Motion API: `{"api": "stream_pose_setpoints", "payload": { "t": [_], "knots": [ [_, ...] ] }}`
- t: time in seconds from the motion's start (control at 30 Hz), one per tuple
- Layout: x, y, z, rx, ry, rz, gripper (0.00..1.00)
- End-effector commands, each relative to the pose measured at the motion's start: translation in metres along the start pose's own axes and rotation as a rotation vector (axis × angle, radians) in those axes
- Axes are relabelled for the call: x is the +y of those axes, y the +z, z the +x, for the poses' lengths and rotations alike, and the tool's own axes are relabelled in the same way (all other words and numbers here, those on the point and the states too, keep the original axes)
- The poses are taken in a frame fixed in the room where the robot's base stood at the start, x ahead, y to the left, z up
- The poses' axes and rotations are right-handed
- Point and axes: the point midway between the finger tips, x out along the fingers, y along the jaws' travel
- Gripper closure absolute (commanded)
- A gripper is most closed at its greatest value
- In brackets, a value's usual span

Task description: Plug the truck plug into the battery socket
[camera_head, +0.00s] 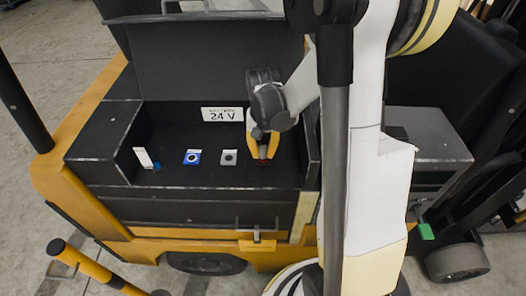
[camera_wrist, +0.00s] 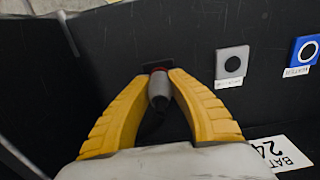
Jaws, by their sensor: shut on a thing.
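My gripper (camera_head: 263,154) reaches down into the black battery bay of the truck, right of the square sockets. In the wrist view its yellow fingers (camera_wrist: 160,78) are shut on a grey plug (camera_wrist: 158,90) with a red band at its far end. That end meets or hovers just over a dark square plate (camera_wrist: 150,66) on the bay surface; I cannot tell whether it is seated. A grey plate with a round black hole (camera_head: 229,157) and a blue one (camera_head: 192,157) sit to the left; both also show in the wrist view, grey (camera_wrist: 232,65) and blue (camera_wrist: 304,50).
A "24 V" label (camera_head: 222,114) is on the back wall of the bay. A white tag-like piece (camera_head: 144,157) stands at the bay's left. The raised black cover (camera_head: 210,62) is behind, and bay walls bound the space around my gripper. A grey box (camera_head: 428,149) is at the right.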

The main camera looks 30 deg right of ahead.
Motion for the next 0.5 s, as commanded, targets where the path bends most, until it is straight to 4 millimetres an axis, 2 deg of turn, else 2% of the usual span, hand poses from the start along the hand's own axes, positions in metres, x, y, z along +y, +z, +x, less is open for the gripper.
{"api": "stream_pose_setpoints", "payload": {
  "t": [0.47, 0.5],
  "knots": [
    [0.0000, -0.0001, 0.0107, 0.000, 0.000, 0.000, 1.00],
    [0.0000, -0.0001, 0.0097, 0.000, 0.000, 0.000, 0.67]
  ]
}}
